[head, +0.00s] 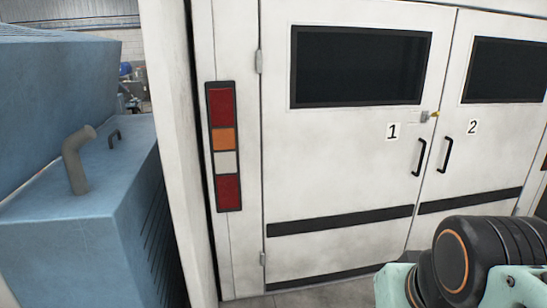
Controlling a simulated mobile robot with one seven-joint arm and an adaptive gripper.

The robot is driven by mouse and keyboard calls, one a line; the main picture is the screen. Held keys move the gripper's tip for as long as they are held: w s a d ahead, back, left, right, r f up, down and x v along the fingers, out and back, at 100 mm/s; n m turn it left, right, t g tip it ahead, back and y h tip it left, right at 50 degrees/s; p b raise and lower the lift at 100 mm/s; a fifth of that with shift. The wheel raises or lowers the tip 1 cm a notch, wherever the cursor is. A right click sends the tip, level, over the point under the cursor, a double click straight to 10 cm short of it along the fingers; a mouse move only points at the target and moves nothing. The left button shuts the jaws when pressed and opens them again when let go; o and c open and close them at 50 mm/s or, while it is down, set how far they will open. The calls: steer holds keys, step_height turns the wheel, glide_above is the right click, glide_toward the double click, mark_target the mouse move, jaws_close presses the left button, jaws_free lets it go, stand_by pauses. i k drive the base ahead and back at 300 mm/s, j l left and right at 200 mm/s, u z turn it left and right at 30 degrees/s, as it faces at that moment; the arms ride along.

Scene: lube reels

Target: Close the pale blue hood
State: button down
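A pale blue machine (75,248) stands at the left edge of the head view. Its lower box has a flat top with a bent grey pipe (75,165) and a small dark handle (114,138). A larger pale blue panel (55,105) rises above and behind that box and runs out of the picture. I cannot tell for sure which part is the hood, or whether it is open. A part of my arm shows at the lower right, dark with an orange ring. My gripper is not in view.
A white vehicle rear with two shut doors, marked 1 (340,165) and 2 (487,170), fills the middle and right. A red and orange light strip (223,146) is on its left side. A little grey floor (335,295) shows below the doors.

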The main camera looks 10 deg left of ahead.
mark_target(54, 84)
steer(key=i+j+u, duration=0.1)
steer(key=i+u, duration=0.65)
steer(key=i, duration=0.15)
steer(key=i+z, duration=0.2)
steer(key=z, duration=8.5)
